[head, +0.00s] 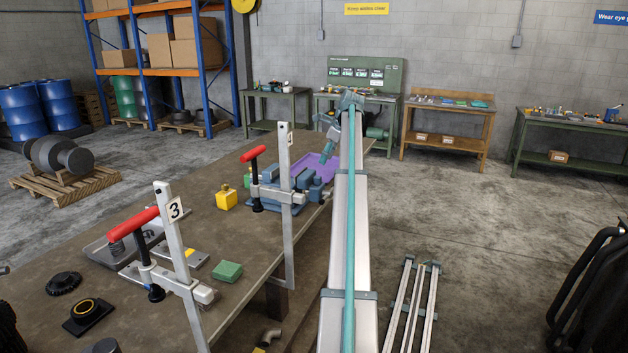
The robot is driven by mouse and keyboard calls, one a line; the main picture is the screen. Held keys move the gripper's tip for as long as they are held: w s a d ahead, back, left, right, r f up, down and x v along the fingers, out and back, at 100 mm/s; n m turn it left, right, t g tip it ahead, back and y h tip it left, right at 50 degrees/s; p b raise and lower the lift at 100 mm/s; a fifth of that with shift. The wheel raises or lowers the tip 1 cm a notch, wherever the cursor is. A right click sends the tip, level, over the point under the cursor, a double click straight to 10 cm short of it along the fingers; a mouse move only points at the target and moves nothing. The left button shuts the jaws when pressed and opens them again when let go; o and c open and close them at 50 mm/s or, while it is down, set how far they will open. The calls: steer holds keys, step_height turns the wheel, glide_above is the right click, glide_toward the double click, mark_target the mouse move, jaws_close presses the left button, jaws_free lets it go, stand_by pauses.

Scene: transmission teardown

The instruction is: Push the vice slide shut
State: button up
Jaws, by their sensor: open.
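The blue-grey vice (316,194) sits on the brown bench, partly hidden behind a clamp's upright post. Its slide and the gap between its jaws are too small and too covered to make out. My gripper (325,158) is at the end of my teal arm, pointing down just above and behind the vice, by a purple tray (329,162). It looks empty and open, but its fingertips are small. I cannot tell whether it touches the vice.
Two red-handled clamps (133,223) (253,153) with tall posts stand along the bench's right edge. Black round parts (64,283) lie front left. Bare bench (240,235) separates the clamps.

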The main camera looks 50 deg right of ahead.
mark_target(318, 177)
steer(key=p+x, duration=0.2)
steer(key=x, duration=0.8)
steer(key=shift+s, duration=0.1)
jaws_close()
